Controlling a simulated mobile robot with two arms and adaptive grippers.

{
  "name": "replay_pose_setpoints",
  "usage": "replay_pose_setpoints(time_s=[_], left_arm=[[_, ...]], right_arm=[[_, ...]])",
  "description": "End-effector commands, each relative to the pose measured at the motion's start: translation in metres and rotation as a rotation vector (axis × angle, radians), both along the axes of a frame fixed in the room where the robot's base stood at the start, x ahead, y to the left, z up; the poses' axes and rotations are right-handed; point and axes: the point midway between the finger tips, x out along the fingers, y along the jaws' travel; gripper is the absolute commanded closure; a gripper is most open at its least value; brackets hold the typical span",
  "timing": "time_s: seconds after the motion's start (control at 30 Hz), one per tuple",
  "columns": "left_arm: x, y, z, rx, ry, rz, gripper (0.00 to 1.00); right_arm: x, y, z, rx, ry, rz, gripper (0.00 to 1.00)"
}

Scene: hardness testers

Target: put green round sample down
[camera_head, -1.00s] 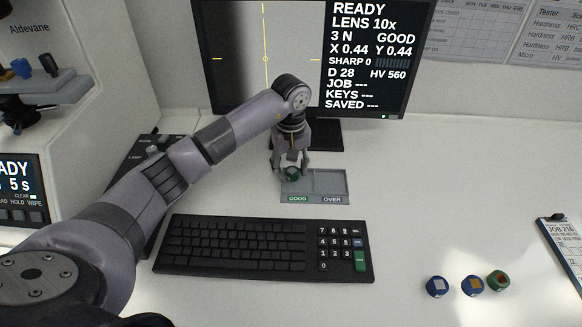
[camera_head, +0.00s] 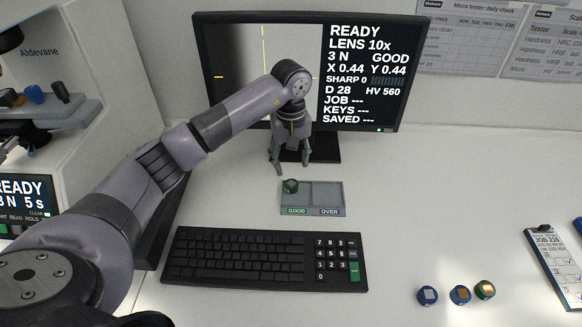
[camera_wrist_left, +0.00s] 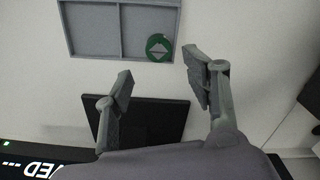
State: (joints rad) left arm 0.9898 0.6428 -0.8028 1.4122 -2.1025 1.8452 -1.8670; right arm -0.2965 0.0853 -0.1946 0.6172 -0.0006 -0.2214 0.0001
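The green round sample (camera_head: 290,186) sits in the left compartment, marked GOOD, of the grey two-part tray (camera_head: 328,195), near its back left corner. It also shows in the left wrist view (camera_wrist_left: 159,47) as a green disc with a pale face. My left gripper (camera_head: 290,166) is open and empty, above and behind the tray, apart from the sample. Its two spread fingers (camera_wrist_left: 157,88) show in the left wrist view. The right compartment, marked OVER, is empty. My right gripper is not in view.
A monitor (camera_head: 360,75) stands behind the left gripper. A black keyboard (camera_head: 265,260) lies in front of the tray. The table right of the tray is clear.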

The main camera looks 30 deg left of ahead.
Motion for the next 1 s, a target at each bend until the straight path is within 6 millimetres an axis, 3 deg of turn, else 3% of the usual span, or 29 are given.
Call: replay_pose_setpoints(time_s=[0.03,0.2,0.87,1.0], left_arm=[[0.000,0.000,0.017,0.001,-0.001,-0.001,0.49],[0.000,0.001,0.037,0.001,-0.001,0.001,0.49],[0.000,0.000,0.044,0.000,-0.001,0.001,0.49],[0.000,0.000,0.061,0.000,-0.001,0.001,0.49]], right_arm=[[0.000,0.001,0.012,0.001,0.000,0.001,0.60],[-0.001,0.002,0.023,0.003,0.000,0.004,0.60],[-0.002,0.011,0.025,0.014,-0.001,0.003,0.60],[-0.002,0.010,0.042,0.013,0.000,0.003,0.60]])
